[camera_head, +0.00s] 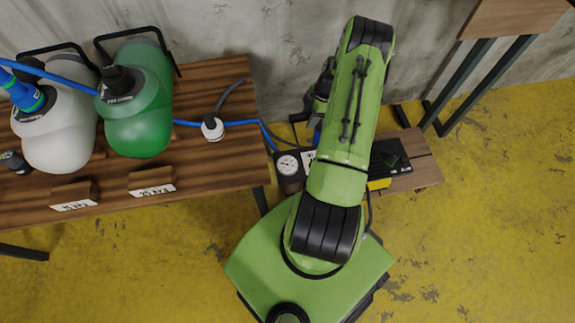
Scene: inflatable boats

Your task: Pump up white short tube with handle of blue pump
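The white short tube (62,138) lies on the wooden table at the left. A blue fitting (22,92) with a green ring stands at its black valve, and a blue hose (70,80) leads there. Of the blue pump, only a small blue part (317,136) shows beside my arm; my arm hides most of that area, so I cannot make out the handle. My gripper (316,112) is partly visible as a dark shape left of my green arm, close above that blue part. Its fingers are too small and covered to tell whether they hold anything.
A green tube (140,115) lies beside the white one. A white round fitting (212,128) with a dark hose sits on the table's right. A gauge (288,163) and a low wooden bench (425,172) are by my arm. Yellow floor (480,240) is clear at right.

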